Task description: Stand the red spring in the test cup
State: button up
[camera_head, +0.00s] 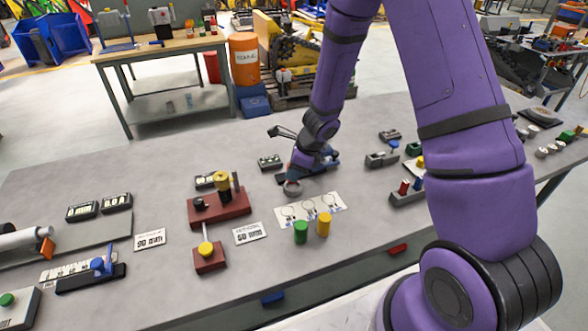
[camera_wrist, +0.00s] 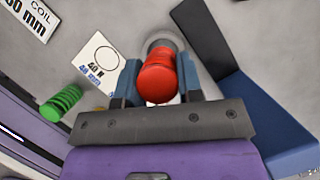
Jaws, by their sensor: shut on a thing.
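My gripper (camera_wrist: 158,88) is shut on the red spring (camera_wrist: 157,76), which sits between the two blue-grey jaws in the wrist view. The test cup (camera_wrist: 161,43), a round grey cup, shows just beyond the spring's far end, and the spring covers part of it. I cannot tell whether the spring's end is inside the cup or above it. In the head view the cup (camera_head: 292,188) stands on the grey table directly below my gripper (camera_head: 298,176). The held spring is hidden there.
A green spring (camera_head: 301,231) and a yellow spring (camera_head: 323,224) stand by a white card (camera_head: 300,209) with printed rings. A red-based press (camera_head: 220,208) stands left. A dark blue angled piece (camera_wrist: 255,105) lies close right of the gripper. A small rack (camera_head: 408,196) stands right.

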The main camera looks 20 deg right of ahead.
jog(key=shift+f, duration=1.45)
dwell(0.9)
jog(key=o, duration=1.5)
jog(key=shift+r, duration=0.1)
jog(key=shift+r, duration=3.45)
